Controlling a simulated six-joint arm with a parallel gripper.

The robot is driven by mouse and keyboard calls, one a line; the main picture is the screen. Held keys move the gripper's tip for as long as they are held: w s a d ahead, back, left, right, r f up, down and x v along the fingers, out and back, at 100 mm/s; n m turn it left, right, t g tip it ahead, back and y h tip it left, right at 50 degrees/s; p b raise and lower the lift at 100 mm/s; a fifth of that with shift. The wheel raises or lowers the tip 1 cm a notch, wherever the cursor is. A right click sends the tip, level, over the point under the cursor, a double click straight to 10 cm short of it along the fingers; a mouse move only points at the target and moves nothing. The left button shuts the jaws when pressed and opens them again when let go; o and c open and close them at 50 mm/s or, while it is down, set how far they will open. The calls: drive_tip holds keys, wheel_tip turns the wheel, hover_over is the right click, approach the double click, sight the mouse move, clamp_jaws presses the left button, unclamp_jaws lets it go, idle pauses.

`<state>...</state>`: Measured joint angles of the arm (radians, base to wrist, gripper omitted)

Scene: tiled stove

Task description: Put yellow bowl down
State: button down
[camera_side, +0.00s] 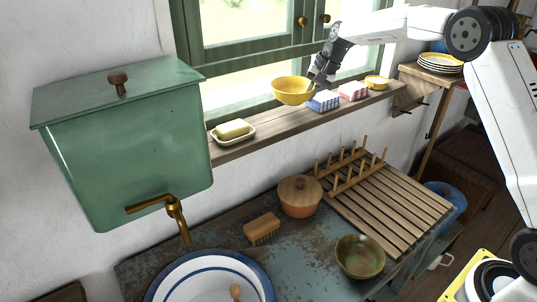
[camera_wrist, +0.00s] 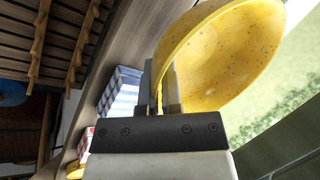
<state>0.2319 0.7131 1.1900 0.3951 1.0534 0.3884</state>
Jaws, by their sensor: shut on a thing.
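A yellow bowl (camera_side: 292,91) is held up by its right rim in my gripper (camera_side: 315,79), in front of the window and above the wooden sill (camera_side: 228,153). My gripper is shut on the bowl's rim. In the wrist view the speckled yellow bowl (camera_wrist: 225,55) fills the upper right, with its rim between the fingers of my gripper (camera_wrist: 168,85). The bowl looks roughly upright in the side view. A gap to the sill below it is hard to judge.
On the sill are a butter dish (camera_side: 233,131), a blue checked box (camera_side: 323,101), a red checked box (camera_side: 353,91) and a small yellow dish (camera_side: 377,82). Below are a lidded pot (camera_side: 299,196), a brush (camera_side: 262,229), a green bowl (camera_side: 360,256) and a wooden rack (camera_side: 395,205).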

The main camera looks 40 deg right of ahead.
sight(302, 115)
drive_tip(key=shift+w+f, duration=0.2)
drive_tip(key=shift+f, duration=1.6)
drive_tip(key=shift+f, duration=0.15)
drive_tip(key=c, duration=0.8)
unclamp_jaws()
drive_tip(key=v, duration=1.2)
